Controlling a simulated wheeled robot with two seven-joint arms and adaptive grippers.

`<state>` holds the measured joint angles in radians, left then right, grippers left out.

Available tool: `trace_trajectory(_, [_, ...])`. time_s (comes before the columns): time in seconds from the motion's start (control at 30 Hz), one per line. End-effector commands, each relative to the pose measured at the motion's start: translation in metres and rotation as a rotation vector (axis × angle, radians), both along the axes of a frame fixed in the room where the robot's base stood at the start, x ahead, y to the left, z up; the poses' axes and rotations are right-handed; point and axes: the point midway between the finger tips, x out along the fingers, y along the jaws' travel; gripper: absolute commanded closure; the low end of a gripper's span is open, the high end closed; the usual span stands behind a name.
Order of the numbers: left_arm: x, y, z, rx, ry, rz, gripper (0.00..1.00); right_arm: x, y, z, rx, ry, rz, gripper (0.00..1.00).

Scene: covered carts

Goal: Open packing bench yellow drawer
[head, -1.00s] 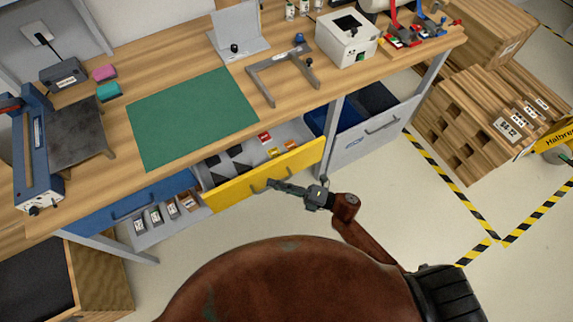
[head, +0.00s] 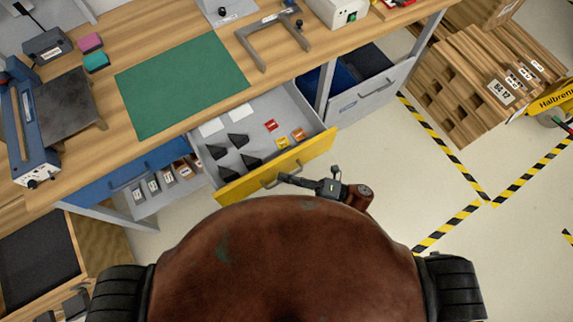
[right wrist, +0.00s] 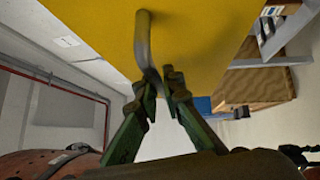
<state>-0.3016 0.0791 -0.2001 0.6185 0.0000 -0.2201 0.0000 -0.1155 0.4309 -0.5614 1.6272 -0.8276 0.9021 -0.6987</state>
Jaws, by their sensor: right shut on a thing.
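The yellow drawer (head: 312,152) of the packing bench stands well open, its grey inside showing. Its grey bar handle (head: 268,182) is on the yellow front. My right gripper (head: 284,178) is shut on this handle. In the right wrist view, the fingers of my right gripper (right wrist: 162,80) close around the lower part of the curved handle (right wrist: 143,42), against the yellow drawer front (right wrist: 205,40). Small dark parts at the lower left edge of the head view may belong to my left gripper; its jaws cannot be made out.
Black wedges, white sheets and red and orange cards lie in the drawer. A blue drawer (head: 150,172) is at left, an open grey drawer (head: 372,95) at right. Pallets (head: 470,85) stand at right. Clear floor lies right of my base.

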Motion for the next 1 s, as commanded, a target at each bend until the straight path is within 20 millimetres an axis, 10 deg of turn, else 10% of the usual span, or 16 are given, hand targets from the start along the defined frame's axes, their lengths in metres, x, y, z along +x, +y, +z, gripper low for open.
trace_trajectory(0.63, [0.002, 0.002, 0.0, 0.002, -0.003, 0.0, 0.6, -0.001, -0.007, -0.002, -0.002, 0.001, -0.003, 0.85])
trace_trajectory(1.0, [0.002, 0.001, 0.0, 0.001, -0.003, -0.001, 0.6, -0.02, -0.074, -0.011, -0.003, 0.002, -0.003, 0.85])
